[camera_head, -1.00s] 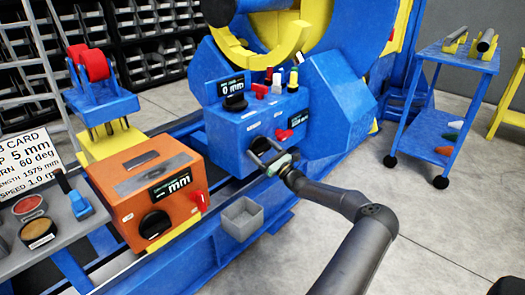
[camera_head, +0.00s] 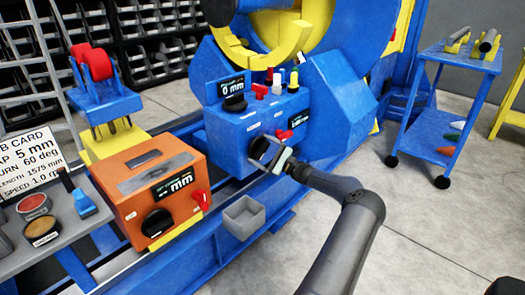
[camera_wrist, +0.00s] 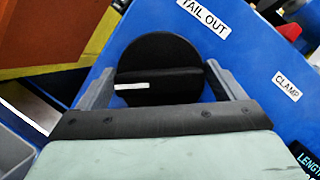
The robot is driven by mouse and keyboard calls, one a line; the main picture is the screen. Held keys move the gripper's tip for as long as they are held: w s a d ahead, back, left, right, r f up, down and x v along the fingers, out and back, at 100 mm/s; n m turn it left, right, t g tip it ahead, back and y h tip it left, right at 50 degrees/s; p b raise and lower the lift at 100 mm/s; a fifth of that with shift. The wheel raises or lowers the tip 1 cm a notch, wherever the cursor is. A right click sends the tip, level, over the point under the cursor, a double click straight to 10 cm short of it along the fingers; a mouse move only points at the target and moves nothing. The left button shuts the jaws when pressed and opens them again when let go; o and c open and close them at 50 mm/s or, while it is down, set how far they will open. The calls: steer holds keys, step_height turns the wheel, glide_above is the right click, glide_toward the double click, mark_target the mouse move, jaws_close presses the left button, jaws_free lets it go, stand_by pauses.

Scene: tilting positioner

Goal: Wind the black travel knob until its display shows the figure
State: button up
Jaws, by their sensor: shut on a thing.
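A round black knob with a white mark (camera_wrist: 155,50) sits on the blue box front beside a "TAIL OUT" label in the wrist view; its mark points left. My gripper (camera_wrist: 159,70) is shut on this knob, a finger on each side. In the head view my gripper (camera_head: 265,150) is at the blue control box (camera_head: 230,135), largely covering the knob. A second black knob (camera_head: 235,103) is on top of that box by a display (camera_head: 232,87) reading 0 mm. A third black knob (camera_head: 156,223) is on the orange box (camera_head: 130,205), below a display (camera_head: 173,185) showing "mm".
A red lever (camera_head: 284,135) and a small display (camera_head: 299,119) are right of the held knob. Several coloured knobs stand on the box top. A grey bin (camera_head: 243,220) is below my gripper. A card (camera_head: 28,165) stands at left. A blue trolley (camera_head: 440,110) is at right.

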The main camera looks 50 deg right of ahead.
steer(key=shift+o, duration=0.6)
steer(key=n, duration=0.1)
steer(key=d+n+g, duration=0.1)
steer(key=n, duration=0.3)
steer(key=shift+s+d+r+g+y, duration=0.25)
steer(key=shift+d+r+g+y, duration=0.05)
steer(key=shift+d+r+y, duration=0.1)
steer(key=shift+n, duration=0.3)
steer(key=shift+a, duration=0.1)
steer(key=o, duration=0.5)
steer(key=shift+s, duration=0.1)
steer(key=f+p+v, duration=0.1)
steer(key=p+v, duration=0.2)
steer(key=v, duration=1.4)
steer(key=shift+a, duration=0.2)
